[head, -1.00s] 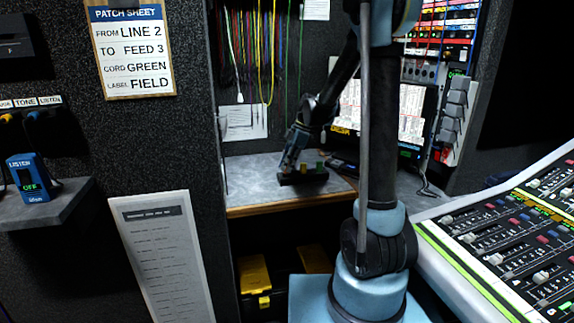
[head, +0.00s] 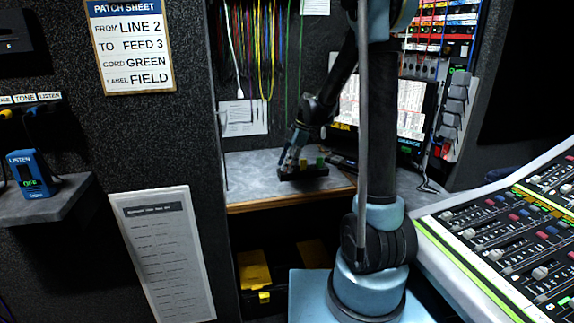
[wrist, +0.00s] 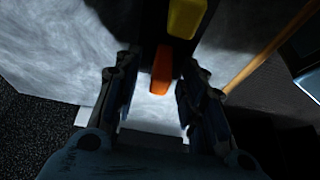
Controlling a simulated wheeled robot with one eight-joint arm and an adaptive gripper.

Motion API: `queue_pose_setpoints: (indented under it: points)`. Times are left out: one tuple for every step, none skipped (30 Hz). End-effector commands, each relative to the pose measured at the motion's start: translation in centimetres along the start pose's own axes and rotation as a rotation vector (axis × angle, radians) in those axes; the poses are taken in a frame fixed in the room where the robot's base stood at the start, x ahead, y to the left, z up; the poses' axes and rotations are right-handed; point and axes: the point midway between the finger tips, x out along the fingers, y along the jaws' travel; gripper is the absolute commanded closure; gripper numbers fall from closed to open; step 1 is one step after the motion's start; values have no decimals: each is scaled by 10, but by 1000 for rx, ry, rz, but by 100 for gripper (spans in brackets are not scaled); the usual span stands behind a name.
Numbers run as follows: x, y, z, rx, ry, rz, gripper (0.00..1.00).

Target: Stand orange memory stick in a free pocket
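The orange memory stick (wrist: 162,70) is between my gripper's two fingers in the wrist view, at the near end of a dark pocket block. It looks upright, but its lower end is hidden. My gripper (wrist: 160,85) is open, with a visible gap on each side of the stick. In the head view my gripper (head: 288,162) is low over the left end of the black block (head: 302,175) on the grey counter. A yellow stick (wrist: 186,17) stands farther along the block. A green stick (head: 320,163) stands at its right end in the head view.
The grey counter (head: 250,163) is clear left of the block and has a wooden front edge (head: 280,202). Cords hang on the back wall above.

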Motion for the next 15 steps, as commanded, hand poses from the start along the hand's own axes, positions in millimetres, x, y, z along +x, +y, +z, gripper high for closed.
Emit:
queue_pose_setpoints:
  points:
    - [0,0,0,0,0,0,62]
    - [0,0,0,0,0,0,62]
    - [0,0,0,0,0,0,62]
    - [0,0,0,0,0,0,62]
    - [-1,0,0,0,0,0,62]
    - [-2,0,0,0,0,0,62]
    - [-4,0,0,0,0,0,62]
    - [-6,0,0,0,0,0,62]
    - [-9,0,0,1,0,0,62]
    - [-12,0,0,1,0,0,62]
    - [-16,0,0,1,0,0,62]
    - [-22,0,0,1,0,0,62]
    - [-27,0,0,1,0,1,62]
    - [-33,0,1,1,0,1,62]
    - [-40,0,1,2,0,1,62]
